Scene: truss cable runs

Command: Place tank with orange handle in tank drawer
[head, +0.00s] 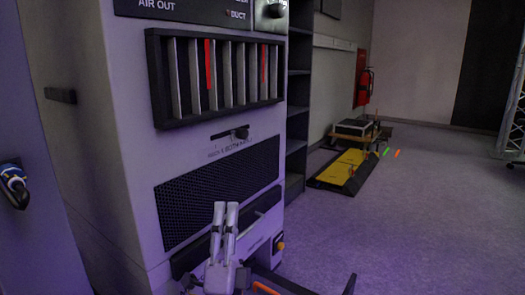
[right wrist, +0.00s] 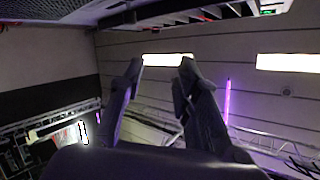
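My right gripper (head: 225,207) points up in front of the lower part of a white cabinet (head: 120,150). In the right wrist view its two fingers (right wrist: 161,70) stand apart with nothing between them, so it is open and empty. At the bottom edge of the head view a small curved orange piece (head: 265,288) shows beside the gripper. It may be the tank's orange handle; the tank body cannot be made out. A dark low frame (head: 300,287) lies around it, and I cannot tell whether it is the tank drawer.
The cabinet has a slotted rack (head: 215,75) with red strips and a dark mesh panel (head: 220,190). A dark shelf (head: 298,110) stands behind it. A yellow and black platform (head: 345,170) lies farther back. The grey floor (head: 430,220) at right is clear.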

